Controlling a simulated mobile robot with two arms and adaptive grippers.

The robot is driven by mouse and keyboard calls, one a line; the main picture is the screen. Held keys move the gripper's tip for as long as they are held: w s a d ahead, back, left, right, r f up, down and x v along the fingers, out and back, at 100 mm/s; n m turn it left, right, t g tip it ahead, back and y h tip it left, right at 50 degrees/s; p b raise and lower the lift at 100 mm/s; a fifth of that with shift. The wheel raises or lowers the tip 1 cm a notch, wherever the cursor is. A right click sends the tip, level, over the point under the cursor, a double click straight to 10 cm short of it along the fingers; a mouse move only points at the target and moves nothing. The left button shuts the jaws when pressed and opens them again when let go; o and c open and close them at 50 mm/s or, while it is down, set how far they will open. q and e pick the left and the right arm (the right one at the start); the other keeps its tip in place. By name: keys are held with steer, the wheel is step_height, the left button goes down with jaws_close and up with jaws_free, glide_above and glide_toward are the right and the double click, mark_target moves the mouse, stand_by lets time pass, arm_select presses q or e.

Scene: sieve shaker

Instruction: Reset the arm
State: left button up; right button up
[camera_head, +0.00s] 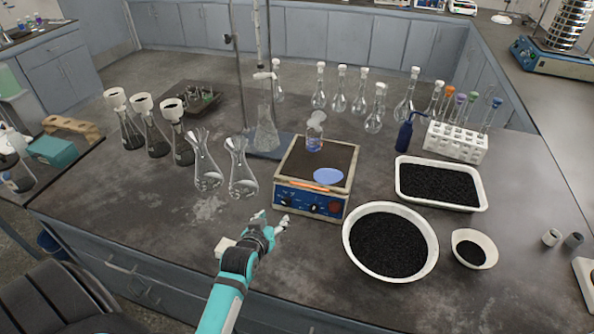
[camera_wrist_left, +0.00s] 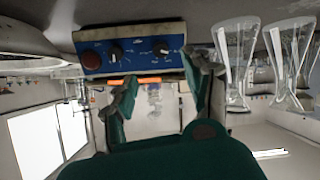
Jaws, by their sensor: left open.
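My left gripper (camera_head: 270,222) is open and empty over the dark bench top, just in front of a box-shaped device (camera_head: 310,208) with a blue knob panel. The teal arm comes in from the bottom of the head view. In the left wrist view, which looks upside down, the two fingers of my left gripper (camera_wrist_left: 163,92) are spread apart with nothing between them. The device's blue panel (camera_wrist_left: 130,48) shows beyond them. Whether a finger touches the panel I cannot tell. My right gripper is not in view.
Two empty glass flasks (camera_head: 241,172) stand left of the device. A white bowl of black grains (camera_head: 347,237), a small bowl (camera_head: 455,238) and a white tray (camera_head: 487,198) stand to the right. A test-tube rack (camera_head: 455,142) is behind.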

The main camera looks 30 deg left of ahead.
arm_select(q)
steer(key=s+d+r+m+g+h, duration=0.15)
steer(key=s+d+m+g, duration=0.25)
steer(key=s+d, duration=0.55)
steer(key=s+d+m+g+h, duration=0.25)
steer(key=s+d+g, duration=0.25)
steer(key=s, duration=1)
step_height(320, 180, down, 29)
steer(key=s+m+g+b, duration=0.1)
steer(key=b, duration=0.2)
steer(key=s+a+f+g+b, duration=0.1)
steer(key=s+a+f, duration=0.2)
steer(key=s+f, duration=1.3)
steer(key=shift+s+f+y, duration=0.4)
steer(key=shift+f, duration=0.55)
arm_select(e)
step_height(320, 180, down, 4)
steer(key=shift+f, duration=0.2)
arm_select(q)
steer(key=shift+a, duration=0.1)
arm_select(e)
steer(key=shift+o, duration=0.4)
